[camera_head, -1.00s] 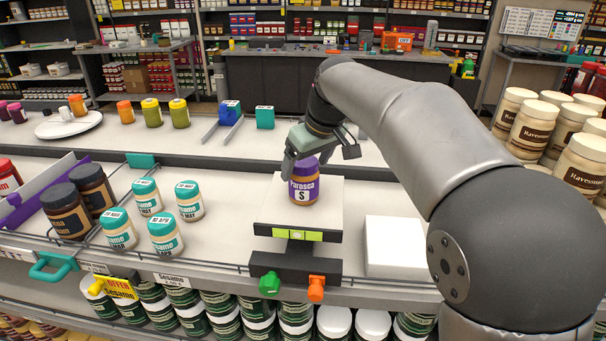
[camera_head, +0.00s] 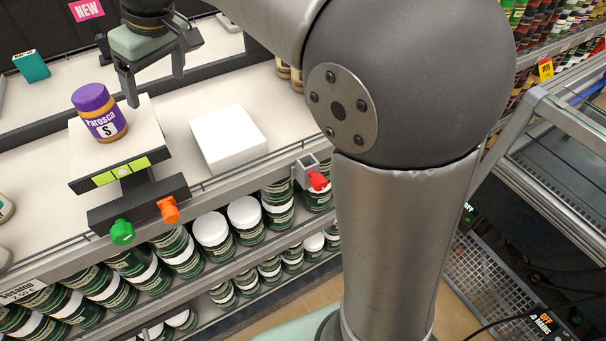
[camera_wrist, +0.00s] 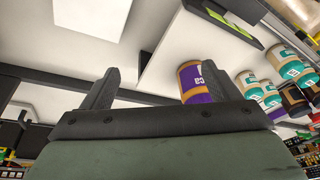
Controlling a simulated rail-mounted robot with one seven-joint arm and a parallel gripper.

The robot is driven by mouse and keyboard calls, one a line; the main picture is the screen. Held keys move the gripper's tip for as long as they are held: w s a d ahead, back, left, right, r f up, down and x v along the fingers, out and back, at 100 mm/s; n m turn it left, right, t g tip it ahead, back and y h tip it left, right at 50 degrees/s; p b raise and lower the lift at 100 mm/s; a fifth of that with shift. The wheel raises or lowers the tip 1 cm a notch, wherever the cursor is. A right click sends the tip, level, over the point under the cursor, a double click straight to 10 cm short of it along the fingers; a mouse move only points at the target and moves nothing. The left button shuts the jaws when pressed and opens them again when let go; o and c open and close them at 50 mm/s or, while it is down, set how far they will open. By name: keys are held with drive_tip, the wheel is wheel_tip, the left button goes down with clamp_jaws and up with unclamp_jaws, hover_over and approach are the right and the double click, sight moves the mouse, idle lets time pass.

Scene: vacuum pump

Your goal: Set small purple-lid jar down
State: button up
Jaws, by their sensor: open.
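The small purple-lid jar (camera_head: 99,112), with a purple label reading Parosca and an S, stands upright on a white platform with a black front (camera_head: 140,132). It also shows in the wrist view (camera_wrist: 192,82), beyond and to the side of one fingertip. My gripper (camera_head: 155,88) is open and empty, with its fingers apart, to the right of the jar and clear of it. In the wrist view, my gripper (camera_wrist: 145,88) has nothing between its fingers.
A white block (camera_head: 228,138) lies to the right of the platform. A green knob (camera_head: 122,232) and an orange knob (camera_head: 169,210) stick out below its front. A red valve (camera_head: 317,181) is on the shelf edge.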

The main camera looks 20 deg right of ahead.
drive_tip(key=s+d+f+m+g+h, duration=0.1)
drive_tip(key=s+d+f+m, duration=0.2)
drive_tip(key=s+d+f, duration=0.6)
drive_tip(key=s+d+f+m+h, duration=0.1)
drive_tip(key=s+d+f+m, duration=0.3)
drive_tip(key=s+d+f, duration=0.6)
drive_tip(key=s, duration=0.4)
drive_tip(key=shift+s+d+f+m+g+h, duration=0.2)
drive_tip(key=shift+d+m+g+h, duration=0.1)
drive_tip(key=shift+g, duration=0.1)
